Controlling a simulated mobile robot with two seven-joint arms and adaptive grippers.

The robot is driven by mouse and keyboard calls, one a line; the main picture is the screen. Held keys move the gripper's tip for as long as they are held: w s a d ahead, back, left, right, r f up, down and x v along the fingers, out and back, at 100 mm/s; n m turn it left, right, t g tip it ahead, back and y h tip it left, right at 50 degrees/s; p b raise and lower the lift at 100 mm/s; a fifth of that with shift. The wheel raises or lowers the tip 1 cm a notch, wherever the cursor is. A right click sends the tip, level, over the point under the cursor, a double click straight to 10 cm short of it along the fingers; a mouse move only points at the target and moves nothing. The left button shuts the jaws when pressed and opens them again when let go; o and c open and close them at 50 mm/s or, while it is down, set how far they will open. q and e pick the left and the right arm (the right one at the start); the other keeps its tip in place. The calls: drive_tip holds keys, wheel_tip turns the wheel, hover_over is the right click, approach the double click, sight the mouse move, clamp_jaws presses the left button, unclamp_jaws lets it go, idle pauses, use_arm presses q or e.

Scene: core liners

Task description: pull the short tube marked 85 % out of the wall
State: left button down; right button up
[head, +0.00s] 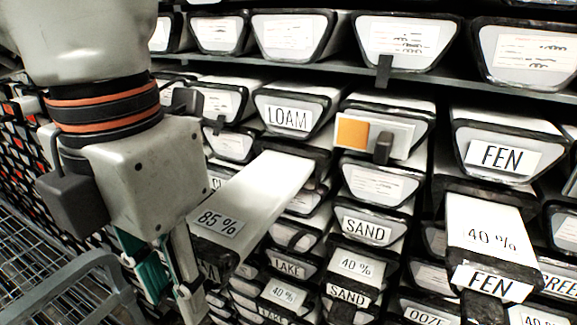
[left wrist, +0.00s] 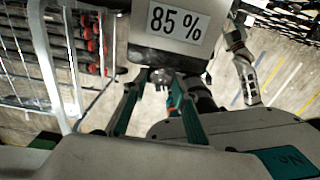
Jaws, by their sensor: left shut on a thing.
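The short tube marked 85 % (head: 262,190) is a long white box shape with a dark front end. It sticks far out of the wall of tubes, under the LOAM tube, and slants down toward me. My left gripper (head: 182,290) is at its front end and shut on it; the fingers hide part of the front label. In the left wrist view the 85 % label (left wrist: 180,22) is at the top, above the fingertips (left wrist: 160,78). The tube's back end is hidden in the wall.
Several tubes fill the wall around it, among them LOAM (head: 287,118), SAND (head: 366,229) and FEN (head: 502,157). A 40 % FEN tube (head: 480,238) also sticks out at the right. A wire cart (head: 60,270) stands at lower left.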

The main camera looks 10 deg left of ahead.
use_arm(q)
drive_tip(key=shift+s+a, duration=0.1)
drive_tip(key=shift+s, duration=0.1)
drive_tip(key=c, duration=1.5)
unclamp_jaws()
